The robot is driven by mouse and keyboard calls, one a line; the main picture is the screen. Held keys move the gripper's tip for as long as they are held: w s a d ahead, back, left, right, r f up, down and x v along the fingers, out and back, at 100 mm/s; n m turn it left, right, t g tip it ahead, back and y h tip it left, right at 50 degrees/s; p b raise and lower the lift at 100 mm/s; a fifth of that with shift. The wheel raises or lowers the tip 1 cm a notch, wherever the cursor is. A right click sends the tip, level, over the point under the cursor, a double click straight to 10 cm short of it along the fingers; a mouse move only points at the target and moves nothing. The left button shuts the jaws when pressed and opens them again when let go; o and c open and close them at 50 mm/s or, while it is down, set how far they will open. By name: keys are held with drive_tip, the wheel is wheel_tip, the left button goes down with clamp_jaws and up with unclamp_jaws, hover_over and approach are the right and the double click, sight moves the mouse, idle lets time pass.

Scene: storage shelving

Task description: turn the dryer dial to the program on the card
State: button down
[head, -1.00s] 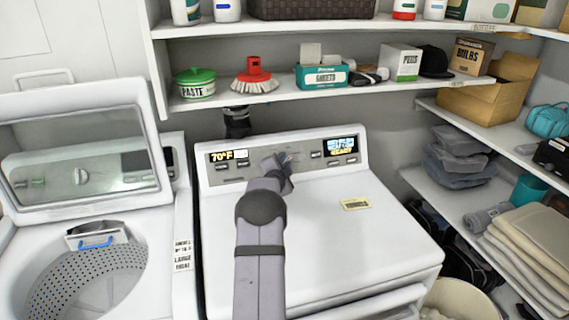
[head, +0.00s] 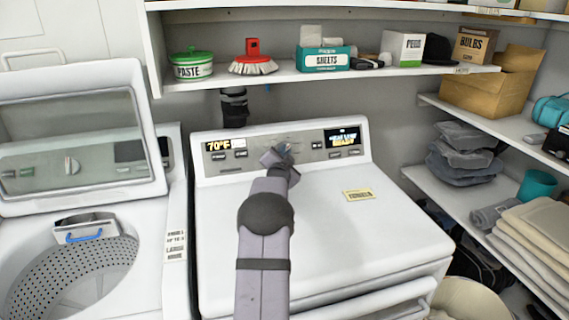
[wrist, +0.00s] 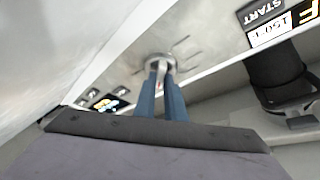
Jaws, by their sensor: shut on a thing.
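The dryer (head: 300,235) is white, with a grey control panel along its back. My gripper (head: 283,150) reaches to the middle of that panel and covers most of the dial in the head view. In the wrist view the round metallic dial (wrist: 160,60) shows at the tips of my gripper's two blue fingers (wrist: 164,72). The fingers are close together, shut on the dial's grip. A small yellow card (head: 358,194) lies on the dryer's top, right of my arm; its print is too small to read surely.
The open washer (head: 85,210) stands at the left. A shelf with a paste tub (head: 191,65) and brush (head: 252,62) hangs above. The dryer top is otherwise clear.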

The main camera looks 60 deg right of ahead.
drive_tip(key=shift+f+n+b, duration=0.25)
drive_tip(key=shift+n+b, duration=0.25)
drive_tip(key=shift+b, duration=0.4)
drive_tip(key=shift+r+n+t+b, duration=0.2)
drive_tip(key=shift+n+t+b, duration=0.1)
drive_tip(key=shift+t+b, duration=0.1)
drive_tip(key=c, duration=1.8)
unclamp_jaws()
drive_tip(key=shift+s+a, duration=0.1)
drive_tip(key=shift+b+v, duration=1.1)
drive_tip(key=shift+v, duration=2.45)
